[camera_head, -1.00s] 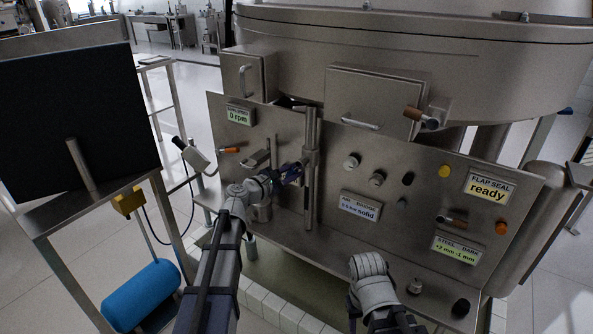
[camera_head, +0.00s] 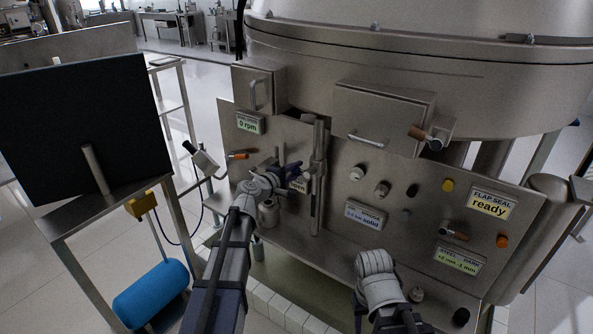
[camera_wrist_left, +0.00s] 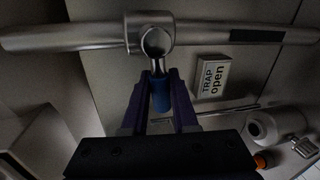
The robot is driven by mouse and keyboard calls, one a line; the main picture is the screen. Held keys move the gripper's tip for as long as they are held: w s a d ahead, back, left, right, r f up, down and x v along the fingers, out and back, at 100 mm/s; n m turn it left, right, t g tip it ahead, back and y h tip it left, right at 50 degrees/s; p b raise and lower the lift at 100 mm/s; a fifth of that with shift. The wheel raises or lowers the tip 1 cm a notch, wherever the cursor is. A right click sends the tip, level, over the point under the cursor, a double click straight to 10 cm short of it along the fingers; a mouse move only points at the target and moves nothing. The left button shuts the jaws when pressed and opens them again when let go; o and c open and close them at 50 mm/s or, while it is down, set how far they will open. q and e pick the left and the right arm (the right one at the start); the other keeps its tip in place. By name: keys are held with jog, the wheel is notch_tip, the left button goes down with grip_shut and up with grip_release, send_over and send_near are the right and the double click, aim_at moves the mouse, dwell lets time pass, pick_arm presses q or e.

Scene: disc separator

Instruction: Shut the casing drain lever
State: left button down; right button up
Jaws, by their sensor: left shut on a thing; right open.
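In the left wrist view, a short lever with a blue grip (camera_wrist_left: 161,97) comes out of a round hub (camera_wrist_left: 152,35) on a metal pipe. My left gripper (camera_wrist_left: 160,84) has its purple fingers on both sides of the blue grip and is shut on it. In the head view, my left gripper (camera_head: 293,170) is just left of the upright pipe (camera_head: 317,180), and its wrist hides most of the lever. A small label beside the lever reads "TRAP open" (camera_wrist_left: 211,78). My right arm shows at lower centre, but its gripper fingers are hidden.
The steel panel carries an orange-tipped lever (camera_head: 238,156), several knobs and displays, including "0 rpm" (camera_head: 249,123) and "FLAP SEAL ready" (camera_head: 491,203). A black screen (camera_head: 80,130) and blue cylinder (camera_head: 150,294) stand at left.

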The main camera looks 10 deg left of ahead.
pick_arm(q)
jog(key=shift+r+m, duration=0.2)
jog(key=shift+m, duration=0.3)
dwell(0.3)
jog(key=c, duration=0.7)
grip_release()
jog(key=shift+r, duration=0.1)
jog(key=p+v, duration=0.2)
jog(key=v, duration=0.5)
jog(key=shift+s+a, duration=0.1)
jog(key=shift+s, duration=0.3)
